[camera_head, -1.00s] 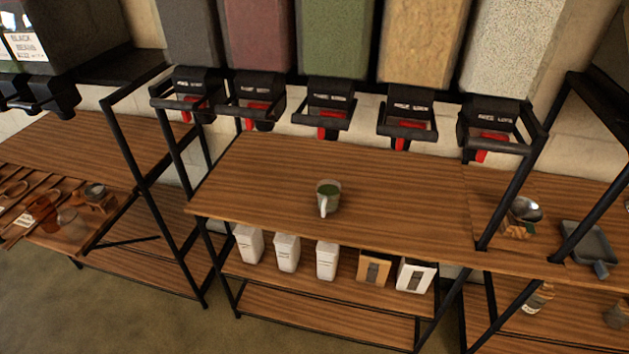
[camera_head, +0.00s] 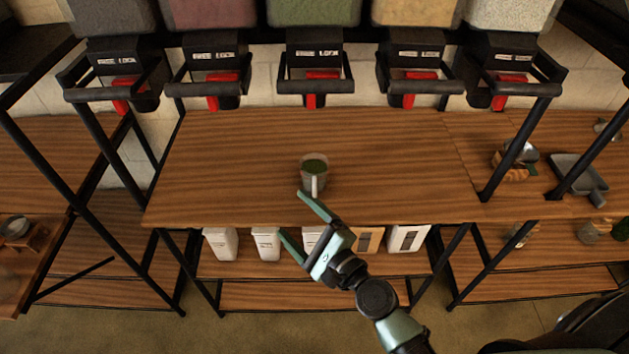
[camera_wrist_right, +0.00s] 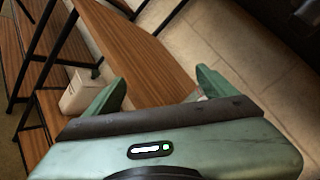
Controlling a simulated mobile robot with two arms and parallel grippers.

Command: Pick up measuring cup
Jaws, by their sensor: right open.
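The measuring cup (camera_head: 314,172) stands upright on the wooden table (camera_head: 230,150), near the middle of its front half. It is a clear cup with green contents, and its pale handle points to the front. My right gripper (camera_head: 299,219) is open and empty in front of the table's front edge. Its fingers reach up and left, and one fingertip appears just in front of the cup in the head view; I cannot tell the gap in depth. In the right wrist view the open gripper (camera_wrist_right: 160,88) shows the table's edge between its fingers, and the cup is not visible. My left gripper is not in view.
Black frame posts (camera_head: 505,155) flank the table. A grey scoop tray (camera_head: 580,178) lies at the right. The tabletop around the cup is clear.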

